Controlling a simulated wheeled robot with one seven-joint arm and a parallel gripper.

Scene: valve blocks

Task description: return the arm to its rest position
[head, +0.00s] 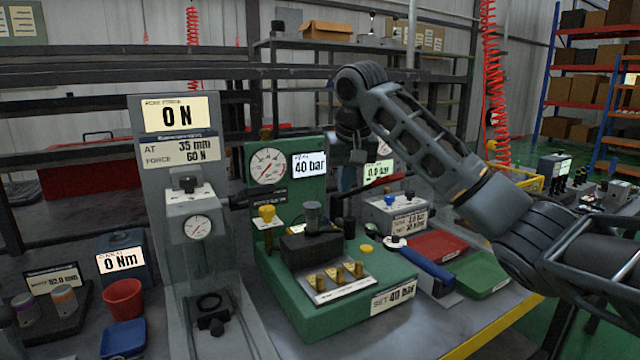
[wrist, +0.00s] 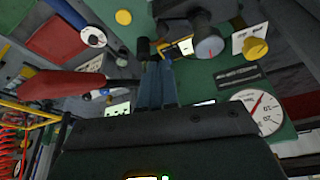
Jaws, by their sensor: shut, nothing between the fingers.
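My gripper (wrist: 156,66) shows in the wrist view with its two blue-grey fingers together and nothing between them. In the head view my arm (head: 425,135) reaches in from the right, bends at the top, and points down behind the green test stand (head: 340,315). The fingertips are hard to make out there. In the wrist view the fingers point toward the stand's dark valve block and its grey knob (wrist: 209,46). Whether they touch anything cannot be told.
A grey force press (head: 160,240) stands left of the stand. A red-handled tool (head: 382,184) sticks up near my gripper. The bench is crowded.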

